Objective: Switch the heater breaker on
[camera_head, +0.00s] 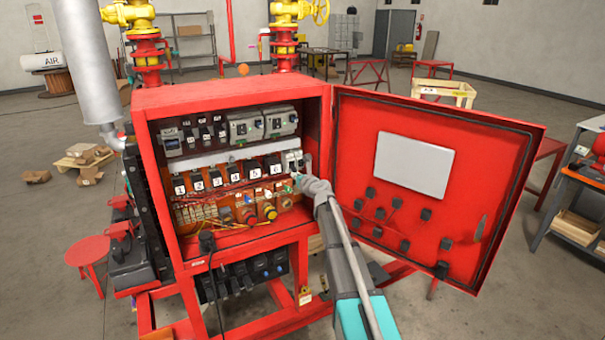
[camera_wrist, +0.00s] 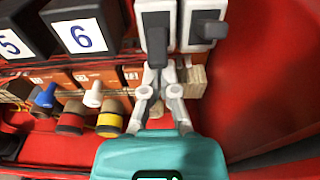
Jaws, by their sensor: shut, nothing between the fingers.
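Two pale breakers with black levers stand side by side to the right of block 6. In the wrist view, the left breaker (camera_wrist: 146,7) has its lever (camera_wrist: 157,45) pointing toward my gripper, and the right breaker (camera_wrist: 196,8) has its lever (camera_wrist: 209,29) sitting higher. No readable label shows which is the heater breaker. The pair looks small in the head view (camera_head: 292,158). My gripper (camera_wrist: 158,74) is shut and empty, its fingertips just below the left lever. I cannot tell whether they touch it. My gripper also shows in the head view (camera_head: 299,178), partly blending with the wiring.
The red cabinet (camera_head: 230,92) is open, its door (camera_head: 440,190) swung right beside my arm. Black numbered blocks, including block 6 (camera_wrist: 80,37), line the row to the left. Coloured knobs, including a yellow-ringed one (camera_wrist: 109,122), sit lower left. Free room around my gripper is tight.

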